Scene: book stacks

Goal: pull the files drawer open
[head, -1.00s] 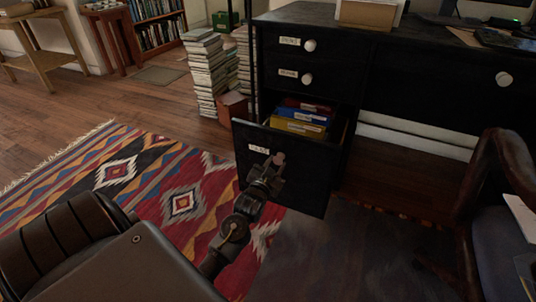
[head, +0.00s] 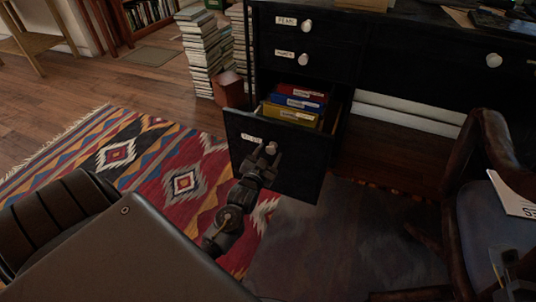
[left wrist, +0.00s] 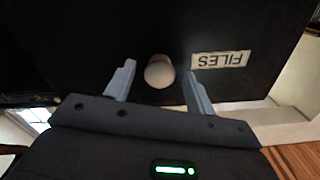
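The files drawer (head: 285,165) is the black bottom drawer of the desk and stands pulled out, with red, blue and yellow folders (head: 297,103) showing inside. My left gripper (head: 265,160) is at the drawer front. Its fingers (left wrist: 157,82) are spread either side of the knob, with gaps showing. Part of what looks like my right gripper (head: 514,272) is at the bottom right; its fingers are unclear.
Two closed drawers (head: 303,50) sit above. A wooden chair (head: 465,175) with a blue seat stands at the right. Stacks of books (head: 200,55) stand behind the desk's left side.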

